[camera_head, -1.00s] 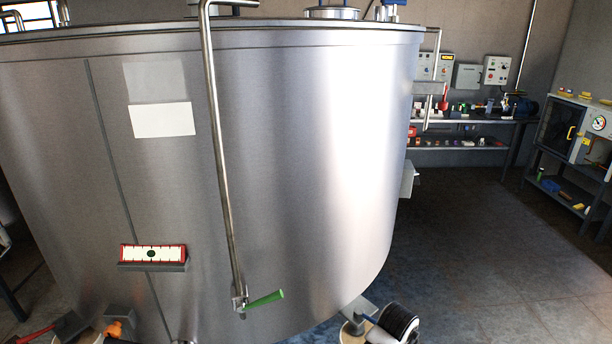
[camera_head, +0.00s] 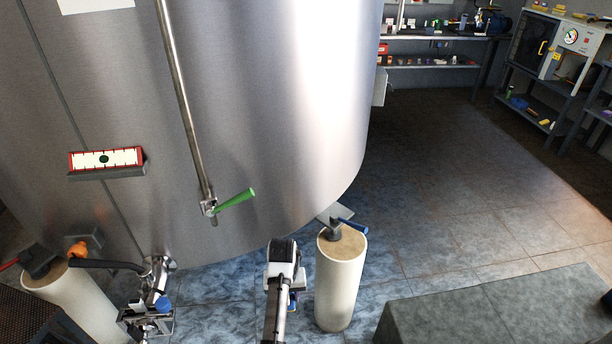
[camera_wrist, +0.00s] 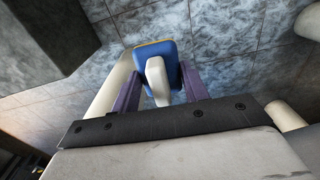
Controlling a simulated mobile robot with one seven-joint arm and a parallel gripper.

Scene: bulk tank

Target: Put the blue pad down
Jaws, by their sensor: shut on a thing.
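The blue pad (camera_wrist: 148,50) has an orange-yellow edge and a white grip on it. In the wrist view my gripper (camera_wrist: 160,82) is shut on it, with a purple finger on each side of the white grip. The pad is over the tiled floor, clear of any surface as far as I can see. In the head view my gripper (camera_head: 292,296) is mostly hidden under my own wrist, left of a cream pillar, and only a small blue-purple patch shows there.
The steel tank (camera_head: 240,120) curves close in front, with a green-handled lever (camera_head: 234,201). The cream pillar (camera_head: 340,280) carries a blue-handled tool (camera_head: 352,227). A grey block (camera_head: 500,312) lies at lower right. Another pillar (camera_head: 85,300) stands left. Open floor (camera_head: 450,190) extends right.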

